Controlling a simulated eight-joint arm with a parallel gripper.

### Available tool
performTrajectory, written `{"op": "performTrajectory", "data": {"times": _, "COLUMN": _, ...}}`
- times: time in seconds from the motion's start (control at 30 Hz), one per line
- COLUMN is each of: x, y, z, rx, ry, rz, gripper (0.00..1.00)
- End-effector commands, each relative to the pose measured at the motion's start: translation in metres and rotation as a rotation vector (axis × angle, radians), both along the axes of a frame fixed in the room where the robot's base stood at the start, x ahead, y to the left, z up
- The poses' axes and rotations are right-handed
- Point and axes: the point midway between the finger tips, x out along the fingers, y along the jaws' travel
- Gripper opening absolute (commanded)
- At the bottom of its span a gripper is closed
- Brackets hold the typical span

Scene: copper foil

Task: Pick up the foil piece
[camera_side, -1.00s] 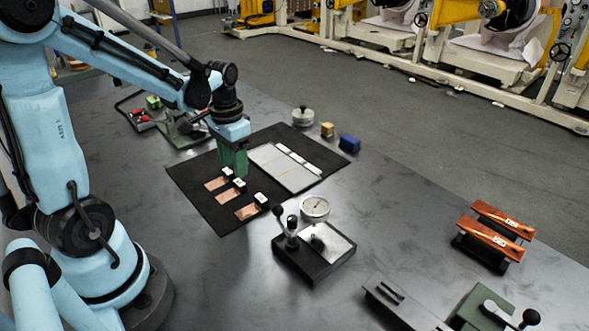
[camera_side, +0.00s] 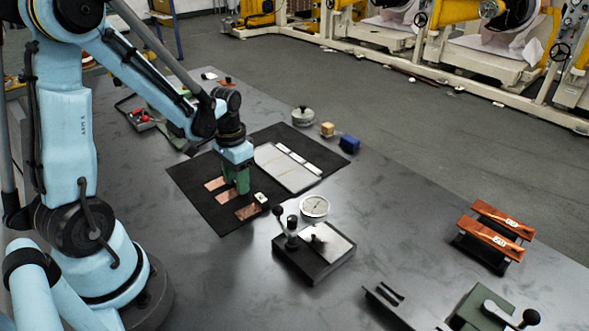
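Three small copper foil pieces lie in a row on the black mat (camera_side: 195,188): a far one (camera_side: 215,184), a middle one (camera_side: 224,196) and a near one (camera_side: 248,212). A white tag (camera_side: 261,197) shows at the end of the near piece. My gripper (camera_side: 242,190) has green fingers pointing down, low over the right ends of the far and middle pieces, and hides the tags there. I cannot tell whether the fingers touch a piece or how far apart they are.
A grey plate (camera_side: 285,176) lies on the mat, right of my gripper. A dial gauge (camera_side: 314,207) and black lever block (camera_side: 312,262) stand in front. A blue block (camera_side: 349,144), a wooden cube (camera_side: 327,129) and a round weight (camera_side: 303,116) stand behind. The right tabletop holds copper bars (camera_side: 490,240).

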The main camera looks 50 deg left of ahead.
Motion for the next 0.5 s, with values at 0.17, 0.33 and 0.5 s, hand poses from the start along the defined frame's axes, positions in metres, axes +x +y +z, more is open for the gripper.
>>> {"op": "performTrajectory", "data": {"times": 0.17, "x": -0.0001, "y": 0.0, "z": 0.0002, "rx": 0.0, "ry": 0.0, "rz": 0.0, "gripper": 0.13}}
{"op": "performTrajectory", "data": {"times": 0.33, "x": -0.0001, "y": 0.0, "z": 0.0002, "rx": 0.0, "ry": 0.0, "rz": 0.0, "gripper": 0.08}}
{"op": "performTrajectory", "data": {"times": 0.5, "x": -0.0001, "y": 0.0, "z": 0.0017, "rx": 0.0, "ry": 0.0, "rz": 0.0, "gripper": 0.08}}
